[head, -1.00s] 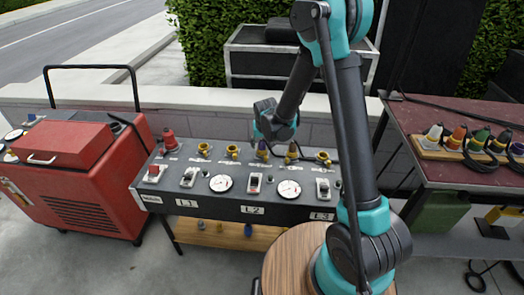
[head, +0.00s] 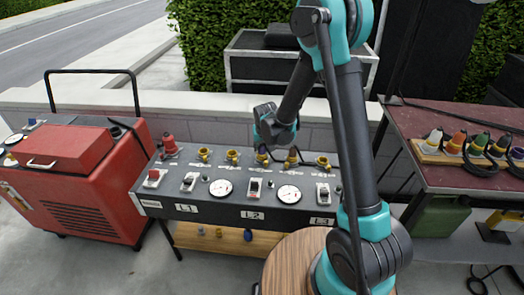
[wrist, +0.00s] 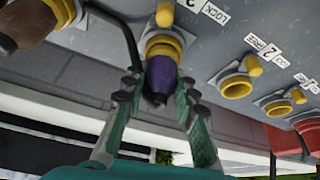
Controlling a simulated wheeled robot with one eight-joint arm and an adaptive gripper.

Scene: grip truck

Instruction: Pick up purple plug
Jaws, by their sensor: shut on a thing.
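The purple plug (wrist: 161,76) shows in the wrist view between my gripper's fingers. Its yellow collar (wrist: 162,46) is at a yellow socket on the grey panel; I cannot tell whether it is fully seated or slightly out. My gripper (wrist: 160,98) is shut on the plug, with one finger on each side. In the head view my gripper (head: 268,147) is over the middle of the panel's socket row, and it hides most of the plug there.
The grey panel (head: 229,209) has other yellow sockets, switches and dials. A red cart (head: 85,215) stands left; a table (head: 440,172) with several plugs stands right.

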